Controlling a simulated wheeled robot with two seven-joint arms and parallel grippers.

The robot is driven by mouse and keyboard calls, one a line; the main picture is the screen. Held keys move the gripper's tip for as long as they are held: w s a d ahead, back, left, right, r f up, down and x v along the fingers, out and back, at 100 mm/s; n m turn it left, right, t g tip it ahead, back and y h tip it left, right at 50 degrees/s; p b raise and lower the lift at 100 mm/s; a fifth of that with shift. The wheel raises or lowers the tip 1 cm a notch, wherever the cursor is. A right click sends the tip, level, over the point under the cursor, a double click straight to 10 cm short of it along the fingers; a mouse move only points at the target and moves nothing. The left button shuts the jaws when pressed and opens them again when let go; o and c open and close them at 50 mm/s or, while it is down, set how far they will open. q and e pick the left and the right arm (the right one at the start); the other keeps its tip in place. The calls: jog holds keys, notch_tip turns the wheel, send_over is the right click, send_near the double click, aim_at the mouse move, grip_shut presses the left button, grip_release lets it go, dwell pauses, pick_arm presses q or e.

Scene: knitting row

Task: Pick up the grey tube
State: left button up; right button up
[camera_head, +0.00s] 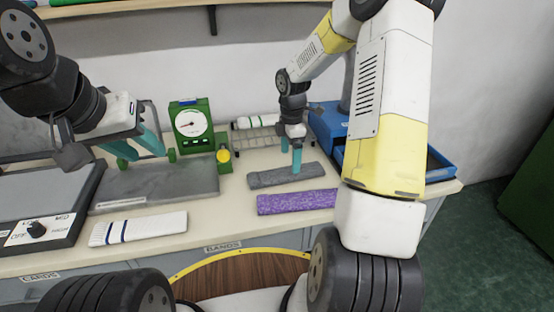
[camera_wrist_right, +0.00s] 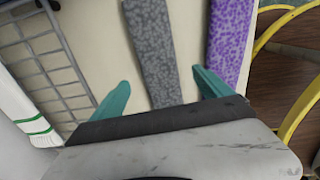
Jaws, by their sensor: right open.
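The grey tube (camera_head: 268,180), flat and speckled, lies on the pale bench behind a purple tube (camera_head: 290,203). My right gripper (camera_head: 291,160) points down at it from above with its teal fingers. In the right wrist view the grey tube (camera_wrist_right: 155,50) runs between the spread fingers of the right gripper (camera_wrist_right: 162,92), with a gap on each side. The tube's near end is hidden behind the gripper body. My left gripper (camera_head: 140,145) is open and empty, above a grey plate at the left.
A wire rack (camera_head: 262,139) with a white, green-striped tube (camera_head: 255,122) stands behind. A green dial gauge (camera_head: 190,124) is at the back, a blue tray (camera_head: 440,170) at the right. A white, blue-striped tube (camera_head: 138,228) lies front left. The purple tube (camera_wrist_right: 230,45) is close beside the right gripper.

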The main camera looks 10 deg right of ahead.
aim_at(288, 172)
jog(key=f, duration=0.5)
jog(key=shift+a+f, duration=0.2)
jog(key=shift+f, duration=0.15)
jog(key=c, duration=1.4)
